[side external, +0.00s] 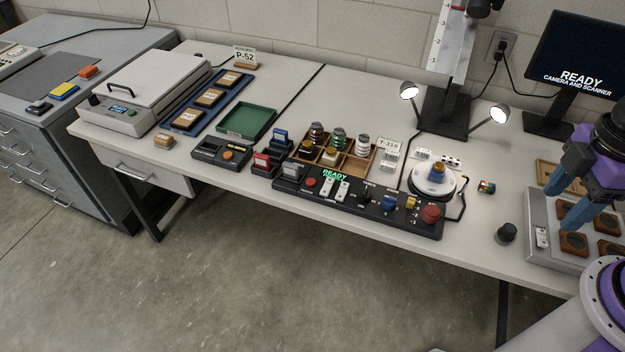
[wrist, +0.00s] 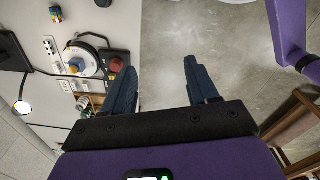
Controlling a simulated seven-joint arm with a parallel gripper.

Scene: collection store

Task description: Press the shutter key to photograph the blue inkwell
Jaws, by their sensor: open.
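The blue inkwell (side external: 436,174) stands upright on a round white turntable (side external: 424,193); it also shows in the wrist view (wrist: 75,66). The black control panel (side external: 345,212) lies in front of it. The panel carries a small red button (side external: 310,182), two white keys (side external: 335,188), a black lever, blue and yellow controls and a large red knob (side external: 431,213). The key labels are too small to read, so I cannot tell which is the shutter key. My gripper (side external: 562,208) is open and empty at the right, apart from the panel; it also shows in the wrist view (wrist: 160,66).
A camera column (side external: 448,95) with two lamps stands behind the turntable. The monitor (side external: 580,55) reads "READY CAMERA AND SCANNER". A grey tray (side external: 540,247) with brown framed pieces lies by my gripper. A black knob (side external: 507,232) and a small battery-like cylinder (side external: 487,186) stand between.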

